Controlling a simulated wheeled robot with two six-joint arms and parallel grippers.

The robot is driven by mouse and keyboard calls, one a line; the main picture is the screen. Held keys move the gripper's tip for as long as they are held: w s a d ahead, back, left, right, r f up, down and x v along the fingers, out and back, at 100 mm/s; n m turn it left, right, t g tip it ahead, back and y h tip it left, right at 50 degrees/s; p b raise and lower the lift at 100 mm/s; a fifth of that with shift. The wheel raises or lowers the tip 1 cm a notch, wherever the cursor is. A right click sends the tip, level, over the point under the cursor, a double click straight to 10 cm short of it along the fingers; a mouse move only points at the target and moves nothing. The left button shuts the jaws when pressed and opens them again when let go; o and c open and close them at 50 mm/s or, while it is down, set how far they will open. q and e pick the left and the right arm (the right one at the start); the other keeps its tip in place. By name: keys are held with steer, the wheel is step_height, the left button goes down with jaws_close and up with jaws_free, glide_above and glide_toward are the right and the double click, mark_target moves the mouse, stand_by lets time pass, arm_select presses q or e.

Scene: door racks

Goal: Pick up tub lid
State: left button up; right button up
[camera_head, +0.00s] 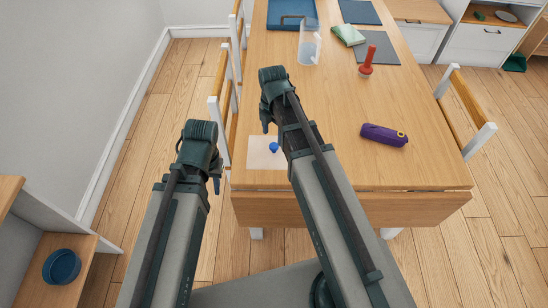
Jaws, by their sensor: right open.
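No thing in the camera_head view is plainly a tub lid. A round dark-blue piece (62,266), which may be a lid or a shallow dish, lies on the wooden shelf at the lower left. A clear tub-like container (310,44) stands on the far part of the table. My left gripper (216,184) points down left of the table's near corner, and its jaw gap is hidden. My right gripper (265,127) is open above the table, beyond a pale square sheet. Both grippers are well apart from the blue round piece.
The pale sheet (258,158) has a small blue knob-like thing (273,147) on it.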

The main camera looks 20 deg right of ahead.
mark_target(274, 146)
arm_select(q)
steer(key=shift+f, duration=0.65)
arm_select(e)
steer(key=shift+f, duration=0.65)
arm_select(q)
steer(key=shift+b, duration=0.3)
arm_select(e)
steer(key=shift+f, duration=0.1)
steer(key=f+b, duration=0.5)
steer(key=shift+s+d+f, duration=0.1)
steer(key=shift+s, duration=0.1)
arm_select(q)
step_height(274, 146, down, 5)
steer(key=shift+f, duration=0.1)
arm_select(e)
jaws_close()
